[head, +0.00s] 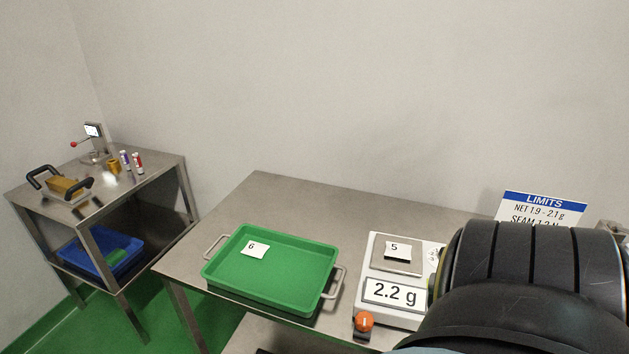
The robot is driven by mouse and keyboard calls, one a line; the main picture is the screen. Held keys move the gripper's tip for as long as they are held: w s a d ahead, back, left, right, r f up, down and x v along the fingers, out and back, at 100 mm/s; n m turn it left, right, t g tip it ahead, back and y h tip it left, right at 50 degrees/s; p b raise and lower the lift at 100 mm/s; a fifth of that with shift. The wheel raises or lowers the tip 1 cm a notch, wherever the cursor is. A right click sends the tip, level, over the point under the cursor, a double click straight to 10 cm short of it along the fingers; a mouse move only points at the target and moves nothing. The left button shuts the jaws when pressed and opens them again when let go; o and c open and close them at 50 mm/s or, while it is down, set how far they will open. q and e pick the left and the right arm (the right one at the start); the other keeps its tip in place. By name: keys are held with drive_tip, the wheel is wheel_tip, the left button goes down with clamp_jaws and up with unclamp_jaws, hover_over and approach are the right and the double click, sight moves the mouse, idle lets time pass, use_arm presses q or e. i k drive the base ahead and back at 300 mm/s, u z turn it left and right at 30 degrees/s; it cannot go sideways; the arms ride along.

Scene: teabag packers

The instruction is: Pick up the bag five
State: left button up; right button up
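Bag five is a small white bag marked 5 (394,248). It lies on the metal plate of a white scale (374,315), whose display reads 2.2 g. Another white bag marked 6 (253,250) lies in the green tray (290,285) to the left of the scale. A large black part of my own arm fills the lower right, just right of the scale and over its right edge. Neither of my grippers shows in the head view.
An orange knob (364,321) sits at the scale's front left. A LIMITS sign (541,207) stands behind my arm. The steel table (300,205) is bare behind the tray. A side table (150,180) at left holds a small press and several items, with a blue bin (88,254) below.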

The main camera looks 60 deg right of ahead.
sight(393, 249)
drive_tip(key=u, duration=0.4)
drive_tip(key=i, duration=1.45)
drive_tip(key=z, duration=2.7)
